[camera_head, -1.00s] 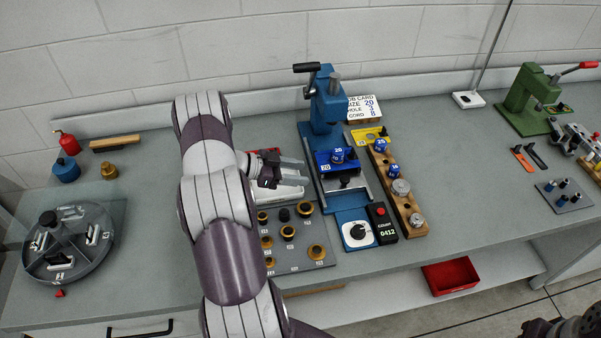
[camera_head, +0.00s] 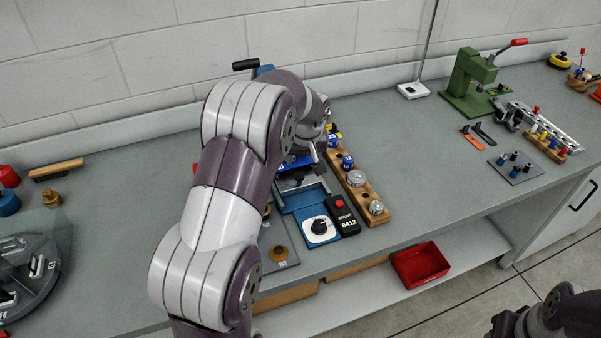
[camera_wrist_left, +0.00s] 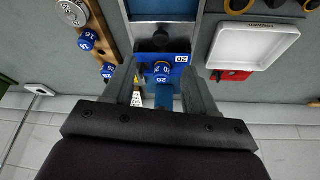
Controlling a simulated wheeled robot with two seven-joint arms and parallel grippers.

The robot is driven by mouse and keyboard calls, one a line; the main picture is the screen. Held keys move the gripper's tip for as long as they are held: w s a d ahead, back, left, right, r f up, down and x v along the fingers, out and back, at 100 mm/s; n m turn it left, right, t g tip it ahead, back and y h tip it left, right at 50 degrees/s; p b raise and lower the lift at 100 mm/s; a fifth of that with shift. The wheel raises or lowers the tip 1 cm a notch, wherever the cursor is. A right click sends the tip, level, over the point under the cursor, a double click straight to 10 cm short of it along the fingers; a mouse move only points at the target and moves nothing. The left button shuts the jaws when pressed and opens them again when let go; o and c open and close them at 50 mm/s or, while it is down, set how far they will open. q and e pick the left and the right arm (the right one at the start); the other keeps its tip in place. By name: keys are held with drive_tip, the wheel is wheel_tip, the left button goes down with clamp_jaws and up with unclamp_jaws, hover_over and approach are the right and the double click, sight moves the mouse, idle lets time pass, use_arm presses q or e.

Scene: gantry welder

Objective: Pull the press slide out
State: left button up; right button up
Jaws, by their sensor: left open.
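The blue press (camera_head: 265,70) is mostly hidden behind my left arm in the head view. Its slide front (camera_head: 296,161) shows as a small blue strip beside the arm. In the left wrist view the blue slide block (camera_wrist_left: 181,59), labelled 20, carries a round blue piece marked 20 (camera_wrist_left: 161,75). My left gripper (camera_wrist_left: 160,67) is open, with one finger on each side of the blue piece. I cannot tell whether the fingers touch anything. In the head view the gripper is largely hidden by its own arm.
A wooden rack (camera_head: 352,184) with blue and metal pieces stands right of the press. A dial plate (camera_head: 319,230) and a black counter box (camera_head: 343,217) lie in front. A white tray (camera_wrist_left: 252,44) is on the other side.

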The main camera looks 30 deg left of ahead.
sight(300, 175)
use_arm(q)
drive_tip(key=p+x, duration=0.1)
drive_tip(key=x, duration=0.8)
drive_tip(key=shift+a+f, duration=0.2)
drive_tip(key=shift+f, duration=0.1)
drive_tip(key=shift+w+a+f, duration=0.1)
drive_tip(key=shift+w+f, duration=0.1)
drive_tip(key=shift+f, duration=0.35)
drive_tip(key=shift+c, duration=0.4)
clamp_jaws()
